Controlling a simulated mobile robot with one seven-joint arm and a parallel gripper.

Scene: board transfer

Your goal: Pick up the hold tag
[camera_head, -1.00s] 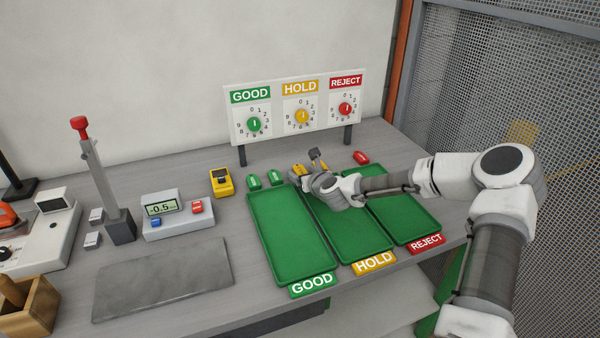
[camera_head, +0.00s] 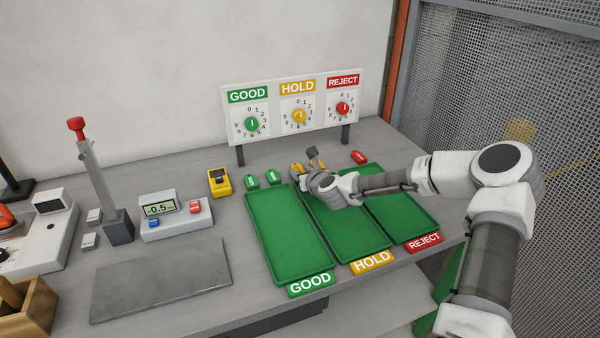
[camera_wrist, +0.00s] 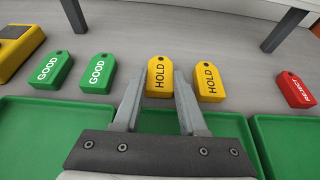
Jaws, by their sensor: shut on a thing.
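Two yellow hold tags lie at the back of the hold tray in the wrist view. My gripper (camera_wrist: 158,88) has its fingers on both sides of the left hold tag (camera_wrist: 160,77) and is shut on it. The other hold tag (camera_wrist: 208,80) lies just right of the right finger. In the head view my gripper (camera_head: 302,173) is low over the back edge of the hold tray (camera_head: 362,238), and a yellow tag (camera_head: 295,167) shows partly beside it. I cannot tell whether the held tag is off the table.
Two green good tags (camera_wrist: 51,70) lie to the left and a red reject tag (camera_wrist: 294,89) to the right. The good tray (camera_head: 290,240) and reject tray (camera_head: 415,215) flank the hold tray. A dial board (camera_head: 295,108) on posts stands behind.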

